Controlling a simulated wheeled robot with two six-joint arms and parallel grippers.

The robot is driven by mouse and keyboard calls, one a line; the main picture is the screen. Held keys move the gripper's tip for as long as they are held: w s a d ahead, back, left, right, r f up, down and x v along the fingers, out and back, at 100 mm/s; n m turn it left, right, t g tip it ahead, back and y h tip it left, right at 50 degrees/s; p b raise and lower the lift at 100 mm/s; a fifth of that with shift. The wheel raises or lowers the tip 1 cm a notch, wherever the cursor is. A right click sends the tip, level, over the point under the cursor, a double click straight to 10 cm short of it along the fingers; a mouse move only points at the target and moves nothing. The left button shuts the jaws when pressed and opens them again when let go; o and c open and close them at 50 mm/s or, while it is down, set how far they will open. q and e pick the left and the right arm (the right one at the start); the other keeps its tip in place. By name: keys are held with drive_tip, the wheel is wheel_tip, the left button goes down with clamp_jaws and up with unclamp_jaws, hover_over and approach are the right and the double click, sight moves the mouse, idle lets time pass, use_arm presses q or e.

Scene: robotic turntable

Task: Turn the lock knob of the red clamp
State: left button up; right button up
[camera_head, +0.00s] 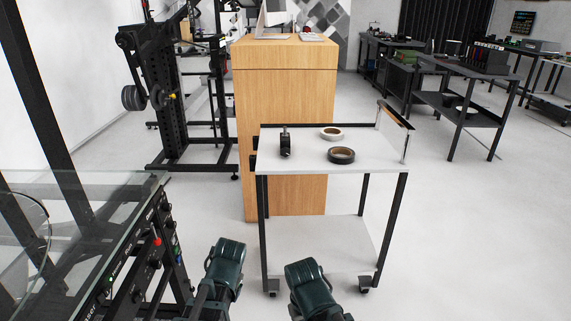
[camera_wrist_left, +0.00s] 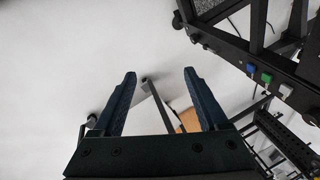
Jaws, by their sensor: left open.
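I cannot make out a red clamp or its lock knob for certain. A small red part (camera_head: 157,241) shows on the side of the black frame at the left in the head view; it is too small to tell what it is. My left gripper (camera_wrist_left: 160,73) is open and empty in the left wrist view, with its two dark blue fingers apart over the pale floor. In the head view I see my two dark green arm parts at the bottom, but no gripper fingers.
A glass-topped black frame (camera_head: 110,192) stands at the left; its green button (camera_wrist_left: 251,67) shows in the wrist view. A white cart (camera_head: 375,152) ahead bears two tape rolls (camera_head: 341,155) (camera_head: 331,133) and a small black tool (camera_head: 286,141).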

use_arm(q)
drive_tip(key=w+a+r+m+t+y, duration=0.35)
drive_tip(key=w+m, duration=0.25)
drive_tip(key=w, duration=0.4)
drive_tip(key=m+t+h, duration=0.6)
drive_tip(key=m+t, duration=0.6)
drive_tip(key=m, duration=1.6)
approach(285, 153)
drive_tip(key=shift+y, duration=0.25)
drive_tip(key=w, duration=0.9)
drive_tip(key=shift+w+r, duration=0.1)
clamp_jaws()
